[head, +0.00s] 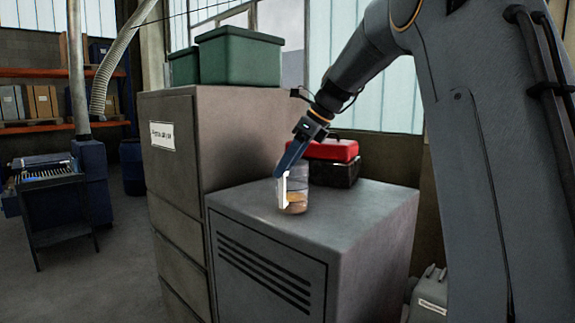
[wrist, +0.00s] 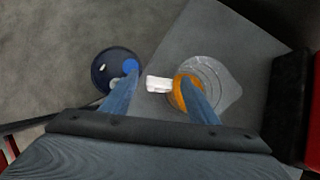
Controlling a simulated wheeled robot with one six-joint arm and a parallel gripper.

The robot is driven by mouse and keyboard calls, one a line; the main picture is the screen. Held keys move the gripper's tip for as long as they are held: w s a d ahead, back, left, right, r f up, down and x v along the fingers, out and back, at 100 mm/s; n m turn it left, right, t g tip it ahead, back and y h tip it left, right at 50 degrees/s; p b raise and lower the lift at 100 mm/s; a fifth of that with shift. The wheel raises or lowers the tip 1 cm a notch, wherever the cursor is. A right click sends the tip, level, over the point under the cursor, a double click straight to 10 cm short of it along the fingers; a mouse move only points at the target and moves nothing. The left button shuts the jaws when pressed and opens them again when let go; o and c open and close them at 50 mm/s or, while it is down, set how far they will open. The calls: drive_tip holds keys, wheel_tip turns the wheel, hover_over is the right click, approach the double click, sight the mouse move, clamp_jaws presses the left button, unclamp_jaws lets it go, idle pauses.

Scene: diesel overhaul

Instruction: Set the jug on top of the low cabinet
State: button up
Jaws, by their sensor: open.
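The clear jug (head: 296,198) with amber liquid in it stands upright on top of the low grey cabinet (head: 350,215), close to its left front part. Its white handle strip shows on the left side. My gripper (head: 287,168) points down at the jug from above. In the wrist view the fingers (wrist: 160,92) are apart, with the white handle (wrist: 158,84) between them. The right finger lies over the jug's round body (wrist: 208,82), and the left finger is outside the handle. I cannot tell whether either finger touches the jug.
A red and black toolbox (head: 333,160) stands behind the jug on the low cabinet. A taller cabinet (head: 175,190) with green bins (head: 240,55) stands to the left. A dark blue round container (wrist: 104,82) shows beyond the cabinet's edge. The cabinet top's front right is clear.

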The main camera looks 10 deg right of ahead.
drive_tip(key=b+v, duration=0.3)
drive_tip(key=v, duration=0.9)
drive_tip(key=shift+r, duration=0.2)
